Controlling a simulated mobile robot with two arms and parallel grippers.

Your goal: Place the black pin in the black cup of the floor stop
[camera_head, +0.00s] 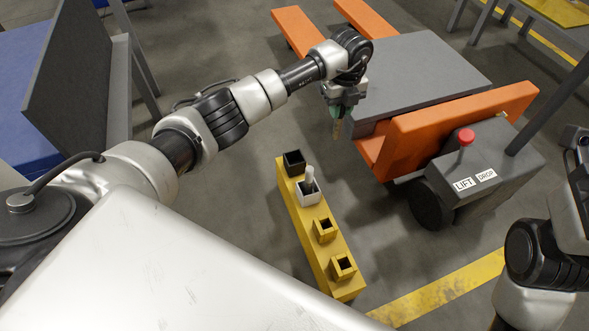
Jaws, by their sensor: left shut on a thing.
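The floor stop (315,238) is a long yellow bar on the floor, with a row of square cups on top. The black cup (294,163) is at its far end and looks empty. My left gripper (340,112) is beyond and to the right of the black cup, above the floor and apart from the stop. It points down, shut on a small yellowish, pin-like thing (337,130). I cannot make out a black pin. Part of my right arm shows at the right edge; its gripper is out of view.
A white cup (309,195) holds a white pin (310,176); two yellow cups (325,230) look empty. Right of my left gripper stands an orange and grey cart (430,130) with a red button (466,137) and LIFT and DROP labels. Floor left of the stop is clear.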

